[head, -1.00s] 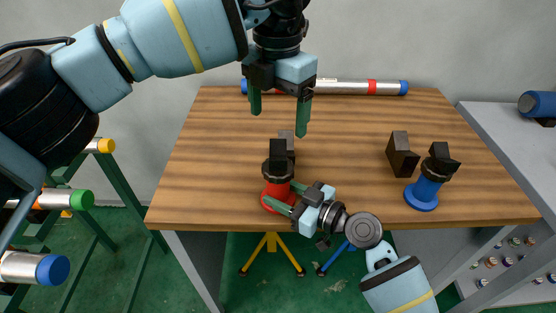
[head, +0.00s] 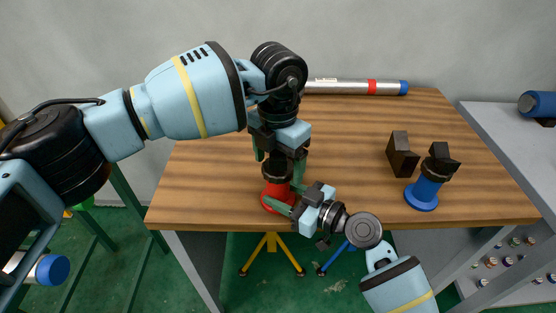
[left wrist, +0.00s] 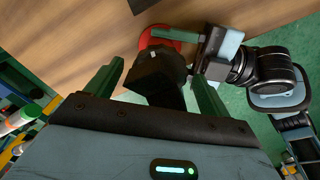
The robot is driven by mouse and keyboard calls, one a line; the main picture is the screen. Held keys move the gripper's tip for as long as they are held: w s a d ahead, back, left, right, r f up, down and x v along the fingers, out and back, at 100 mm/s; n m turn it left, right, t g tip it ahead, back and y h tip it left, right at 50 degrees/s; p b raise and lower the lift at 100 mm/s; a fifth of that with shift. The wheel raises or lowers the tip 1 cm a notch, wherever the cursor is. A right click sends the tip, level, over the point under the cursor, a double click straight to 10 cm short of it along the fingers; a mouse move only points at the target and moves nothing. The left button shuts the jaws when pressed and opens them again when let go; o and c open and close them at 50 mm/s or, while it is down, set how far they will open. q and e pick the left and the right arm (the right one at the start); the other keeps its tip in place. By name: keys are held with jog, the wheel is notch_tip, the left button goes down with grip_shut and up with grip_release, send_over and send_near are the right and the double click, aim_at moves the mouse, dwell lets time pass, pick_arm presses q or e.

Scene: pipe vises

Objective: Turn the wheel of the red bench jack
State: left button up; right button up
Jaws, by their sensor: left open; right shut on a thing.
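The red bench jack (head: 275,193) stands upright near the table's front edge. Its dark ribbed wheel (head: 276,172) sits above the red body, and my left gripper hides most of its dark head. My left gripper (head: 279,161) points down over the jack, open. In the left wrist view its green fingers (left wrist: 157,85) stand on either side of the dark upper part of the jack (left wrist: 158,72), with gaps visible. The red base (left wrist: 172,34) shows beyond. My right gripper (head: 287,198) is shut on the red body from the front right, below the wheel.
A blue jack (head: 422,192) and a dark block (head: 402,155) stand on the table's right part. A silver pipe (head: 340,87) with red and blue bands lies along the back. The tabletop (head: 205,175) is clear on the left.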

pick_arm(q)
jog(key=shift+f, duration=0.2)
jog(key=shift+c, duration=0.3)
jog(key=c, duration=0.9)
jog(key=shift+n, duration=0.3)
jog(key=n, duration=0.6)
jog(key=shift+r, duration=0.1)
jog(key=n, duration=0.4)
jog(key=shift+n, duration=1.8)
